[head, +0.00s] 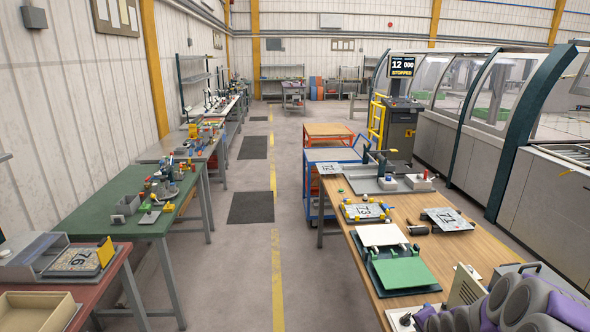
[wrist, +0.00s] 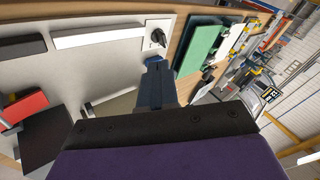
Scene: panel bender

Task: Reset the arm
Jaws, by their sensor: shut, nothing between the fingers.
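My gripper (wrist: 157,66) shows in the wrist view as a narrow blue-grey shape beyond a dark bracket and a purple housing. It is shut, with nothing seen in it. Its tip points toward a pale board with a dark knob (wrist: 157,36) on a white plate. My arm, grey and purple, is folded at the bottom right of the head view (head: 515,305); the gripper itself cannot be made out there.
The wooden bench (head: 405,205) holds a green plate (head: 403,273), a white plate (head: 381,235) and numbered panels. A green table (head: 115,225) stands left. The aisle (head: 245,265) between is clear. Glazed machinery (head: 490,150) lines the right.

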